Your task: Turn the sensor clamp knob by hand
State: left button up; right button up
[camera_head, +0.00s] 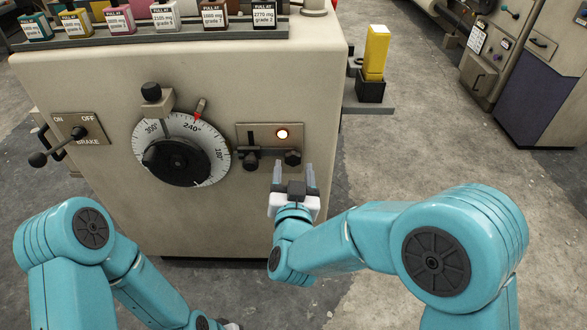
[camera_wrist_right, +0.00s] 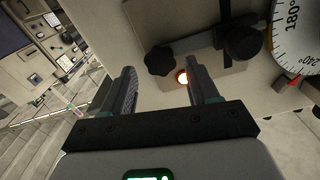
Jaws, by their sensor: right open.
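A grey sensor plate (camera_head: 264,137) with a lit amber lamp (camera_head: 282,134) is on the front of the beige machine. At its lower right is a black lobed knob (camera_head: 292,158), which I take as the clamp knob. It also shows in the right wrist view (camera_wrist_right: 159,60). A second dark round knob or block (camera_head: 250,161) is to its left. My right gripper (camera_head: 294,168) is open and empty, with its fingertips just around or below the knob. In the right wrist view the gripper (camera_wrist_right: 161,68) has the knob between its fingertips; contact cannot be told.
A round dial (camera_head: 181,150) with a black hub is left of the plate. A brake lever (camera_head: 55,146) is farther left. A yellow block in a black holder (camera_head: 376,52) stands on a side shelf.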

jog(key=shift+s, duration=0.1)
jog(key=s+b, duration=0.1)
jog(key=s, duration=0.4)
dwell(0.4)
jog(key=shift+r, duration=0.1)
